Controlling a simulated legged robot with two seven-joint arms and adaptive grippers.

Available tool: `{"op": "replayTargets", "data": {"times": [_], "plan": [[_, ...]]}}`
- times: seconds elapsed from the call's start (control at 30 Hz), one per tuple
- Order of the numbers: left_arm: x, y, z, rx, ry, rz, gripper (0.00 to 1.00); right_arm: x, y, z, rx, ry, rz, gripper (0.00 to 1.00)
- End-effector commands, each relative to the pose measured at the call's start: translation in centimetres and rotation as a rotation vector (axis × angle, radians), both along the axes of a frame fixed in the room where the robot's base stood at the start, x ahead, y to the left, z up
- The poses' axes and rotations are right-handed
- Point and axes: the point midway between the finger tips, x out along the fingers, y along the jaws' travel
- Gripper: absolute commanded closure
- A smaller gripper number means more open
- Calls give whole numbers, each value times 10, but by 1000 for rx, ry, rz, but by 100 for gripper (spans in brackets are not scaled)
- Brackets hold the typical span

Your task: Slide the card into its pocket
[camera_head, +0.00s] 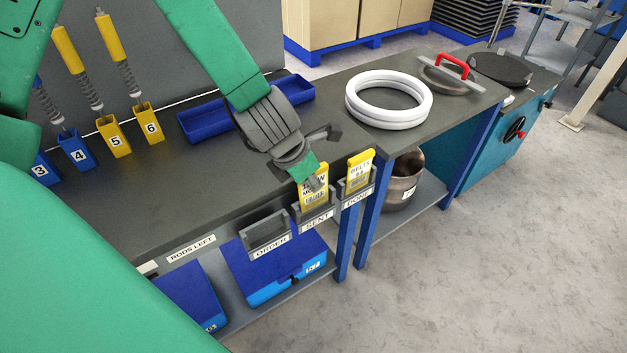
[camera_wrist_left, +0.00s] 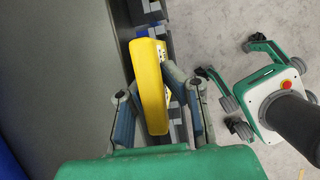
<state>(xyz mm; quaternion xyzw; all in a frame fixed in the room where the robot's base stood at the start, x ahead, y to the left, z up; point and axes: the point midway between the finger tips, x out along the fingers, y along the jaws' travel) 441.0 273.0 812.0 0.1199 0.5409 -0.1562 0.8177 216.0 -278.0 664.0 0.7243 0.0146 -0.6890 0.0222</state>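A yellow card (camera_head: 314,199) stands upright with its lower end in the grey pocket labelled SENT (camera_head: 317,220), on the table's front edge. My left gripper (camera_head: 311,181) is above this pocket with its fingers around the card's upper part. In the left wrist view, the yellow card (camera_wrist_left: 152,88) lies between the two fingers (camera_wrist_left: 152,78), which appear to touch its sides. How deep the card sits is partly hidden. A second yellow card, marked BELTS (camera_head: 358,172), stands in the DONE pocket (camera_head: 356,196). The ORDER pocket (camera_head: 266,236) looks empty. My right gripper is not in view.
Numbered blue and yellow bins (camera_head: 115,138) with rods stand at the left. A blue tray (camera_head: 205,122) lies at the back. White rings (camera_head: 388,118) and a red-handled lid (camera_head: 446,78) are on the right table. Blue boxes (camera_head: 275,280) and a metal pot (camera_head: 403,185) sit below.

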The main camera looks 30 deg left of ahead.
Motion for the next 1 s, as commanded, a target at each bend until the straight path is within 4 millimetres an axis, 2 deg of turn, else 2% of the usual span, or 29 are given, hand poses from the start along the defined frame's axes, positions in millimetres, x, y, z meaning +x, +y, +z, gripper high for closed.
{"op": "replayTargets", "data": {"times": [0.03, 0.07, 0.1, 0.13, 0.43, 0.57, 0.67, 1.0], "plan": [[0, 0, 0, 3, -1, 1, 100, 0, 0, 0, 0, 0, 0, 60], [0, 0, 0, 3, 0, 1, 93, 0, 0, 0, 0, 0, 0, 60], [0, 0, 0, 4, -1, 2, 79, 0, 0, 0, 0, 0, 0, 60], [0, -1, 0, 4, -1, 1, 71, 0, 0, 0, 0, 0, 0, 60], [0, 1, 0, 2, -1, 1, 71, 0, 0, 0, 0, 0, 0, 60], [-1, 1, 6, 3, -2, 0, 71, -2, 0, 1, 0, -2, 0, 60], [-5, 2, 18, 3, -4, 0, 71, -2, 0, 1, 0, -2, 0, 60], [-28, 8, 77, 8, -5, -2, 71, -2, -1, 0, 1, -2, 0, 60]]}}
